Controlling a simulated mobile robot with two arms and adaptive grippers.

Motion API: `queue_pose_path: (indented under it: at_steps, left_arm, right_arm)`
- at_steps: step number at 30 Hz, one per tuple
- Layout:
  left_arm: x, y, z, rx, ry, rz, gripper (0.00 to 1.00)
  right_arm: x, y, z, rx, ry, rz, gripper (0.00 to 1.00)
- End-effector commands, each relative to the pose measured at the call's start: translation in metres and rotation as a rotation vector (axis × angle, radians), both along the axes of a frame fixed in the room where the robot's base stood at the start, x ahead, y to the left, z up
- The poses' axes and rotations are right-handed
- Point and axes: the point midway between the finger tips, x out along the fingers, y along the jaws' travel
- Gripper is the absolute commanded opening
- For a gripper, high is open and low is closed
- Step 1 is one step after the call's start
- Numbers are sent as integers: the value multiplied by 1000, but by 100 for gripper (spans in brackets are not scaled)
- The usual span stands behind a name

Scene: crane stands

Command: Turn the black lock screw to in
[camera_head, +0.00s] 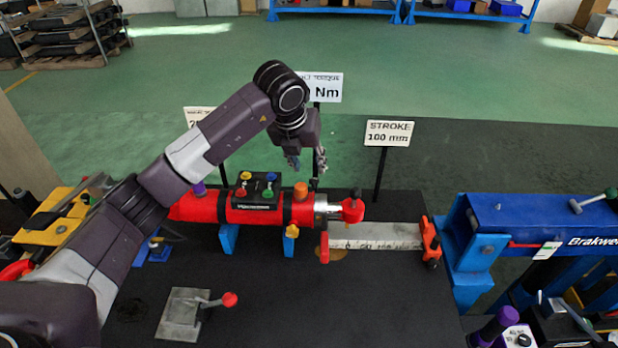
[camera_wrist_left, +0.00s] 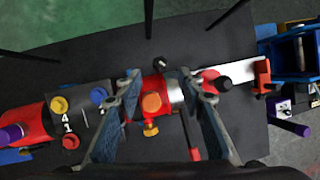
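A red cylinder (camera_head: 212,207) lies across the dark bench, with an orange knob (camera_head: 300,191) on top and a silver rod at its right end. A small black screw head (camera_wrist_left: 159,63) shows behind the orange knob in the left wrist view. Another black knob (camera_head: 355,193) stands on the red rod end (camera_head: 351,211). I cannot tell for sure which is the lock screw. My left gripper (camera_head: 307,161) hangs above the cylinder's right part, fingers down, open and empty. In the left wrist view its fingers (camera_wrist_left: 162,78) spread either side of the orange knob, above it. My right gripper is out of view.
A black valve block (camera_head: 256,190) with coloured knobs sits left of the orange knob. Sign posts, one reading STROKE (camera_head: 389,133), stand behind the cylinder. A scale plate (camera_head: 375,236) and a blue stand (camera_head: 530,215) lie right.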

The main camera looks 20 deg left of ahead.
Motion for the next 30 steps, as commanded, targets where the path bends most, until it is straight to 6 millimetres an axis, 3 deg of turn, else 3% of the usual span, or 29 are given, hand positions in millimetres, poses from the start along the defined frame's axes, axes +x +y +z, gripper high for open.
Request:
queue_pose_path:
  at_steps: [15, 26, 30]
  left_arm:
    - [26, -3, -63, 4, 5, 1, 36]
    - [29, -3, -71, 5, 2, 1, 36]
    - [29, -3, -71, 5, 2, 1, 22]
  right_arm:
    - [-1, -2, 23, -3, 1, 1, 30]
    - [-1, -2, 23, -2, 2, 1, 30]
    - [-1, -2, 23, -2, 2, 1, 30]
